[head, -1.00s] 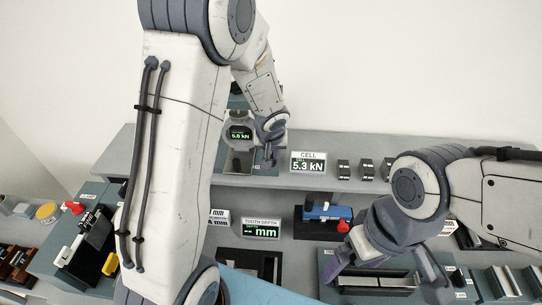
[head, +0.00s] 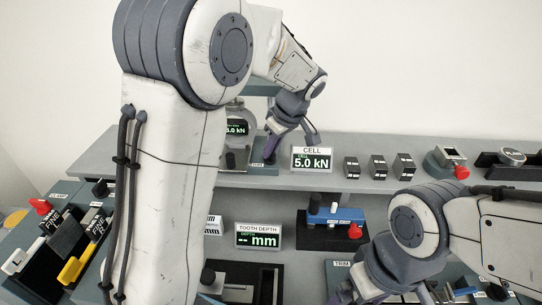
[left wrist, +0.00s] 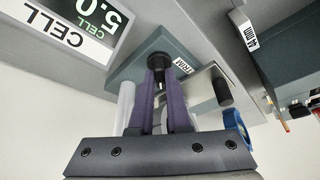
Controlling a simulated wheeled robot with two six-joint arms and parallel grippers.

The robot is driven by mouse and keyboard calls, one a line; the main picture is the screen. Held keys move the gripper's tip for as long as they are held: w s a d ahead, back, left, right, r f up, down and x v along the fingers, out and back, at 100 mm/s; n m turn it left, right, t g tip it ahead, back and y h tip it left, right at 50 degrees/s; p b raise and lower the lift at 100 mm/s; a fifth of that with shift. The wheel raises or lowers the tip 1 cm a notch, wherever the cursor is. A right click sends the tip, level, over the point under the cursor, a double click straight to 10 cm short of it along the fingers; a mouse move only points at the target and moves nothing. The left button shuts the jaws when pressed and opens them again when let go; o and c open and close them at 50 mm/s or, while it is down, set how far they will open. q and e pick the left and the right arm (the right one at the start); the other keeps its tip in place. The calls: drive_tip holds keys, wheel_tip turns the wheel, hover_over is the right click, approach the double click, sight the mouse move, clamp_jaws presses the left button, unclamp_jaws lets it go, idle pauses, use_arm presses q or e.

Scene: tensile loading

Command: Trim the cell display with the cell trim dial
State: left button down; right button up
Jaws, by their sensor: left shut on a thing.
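The cell display (head: 312,158) stands on the grey shelf and reads 5.0 kN in the head view. It also shows upside down and partly cut off in the left wrist view (left wrist: 80,25). The cell trim dial (left wrist: 157,61) is a black knob on a grey-green base with a TRIM label. My left gripper (left wrist: 158,74) is shut on the dial, with a purple finger on each side. In the head view the left gripper (head: 270,158) is just left of the display, and the dial is hidden there. My right gripper (head: 384,296) is low, fingers apart, tips cut off.
Several black blocks (head: 378,167) sit right of the display. The tooth depth display (head: 258,236) and a blue device with a red knob (head: 335,216) are below the shelf.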

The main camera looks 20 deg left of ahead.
use_arm(q)
drive_tip(key=shift+w+n+g, duration=0.1)
drive_tip(key=shift+n+g, duration=0.2)
drive_tip(key=shift+n, duration=0.5)
drive_tip(key=c, duration=0.9)
unclamp_jaws()
drive_tip(key=shift+r+b, duration=0.1)
drive_tip(key=shift+b, duration=0.2)
drive_tip(key=v, duration=1)
drive_tip(key=shift+d+r, duration=0.1)
drive_tip(key=shift+d, duration=0.1)
